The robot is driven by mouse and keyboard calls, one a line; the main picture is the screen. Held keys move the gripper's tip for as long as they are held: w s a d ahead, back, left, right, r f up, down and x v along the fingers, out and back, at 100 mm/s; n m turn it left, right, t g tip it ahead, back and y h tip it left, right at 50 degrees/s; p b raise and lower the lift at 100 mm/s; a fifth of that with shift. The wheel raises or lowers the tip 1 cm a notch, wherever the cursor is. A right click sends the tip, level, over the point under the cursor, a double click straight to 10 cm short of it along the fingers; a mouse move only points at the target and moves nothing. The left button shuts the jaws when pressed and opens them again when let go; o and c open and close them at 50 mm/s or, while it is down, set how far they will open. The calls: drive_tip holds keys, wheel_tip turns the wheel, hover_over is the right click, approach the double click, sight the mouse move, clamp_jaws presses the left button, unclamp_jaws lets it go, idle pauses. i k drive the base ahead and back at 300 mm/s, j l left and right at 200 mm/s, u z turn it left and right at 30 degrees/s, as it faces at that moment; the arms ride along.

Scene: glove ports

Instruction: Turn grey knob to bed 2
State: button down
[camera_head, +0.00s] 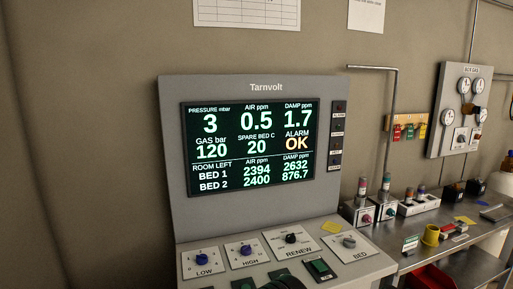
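The grey knob (349,241) sits on a white plate labelled BED (359,255), at the right end of the sloped console panel. The position marks around it are too small to read, so I cannot tell which bed it points to. The screen (250,148) above lists BED 1 and BED 2 with air and damp figures, and ALARM reads OK. My gripper is not in view.
Blue knobs for LOW (202,258) and HIGH (246,250) and a black RENEW knob (291,238) line up left of it. A green switch (320,268) and dark green shapes (285,281) lie in front. A bench (415,262) with a yellow cup (431,236) stands right.

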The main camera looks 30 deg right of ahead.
sight(348, 243)
drive_tip(key=z, duration=1.7)
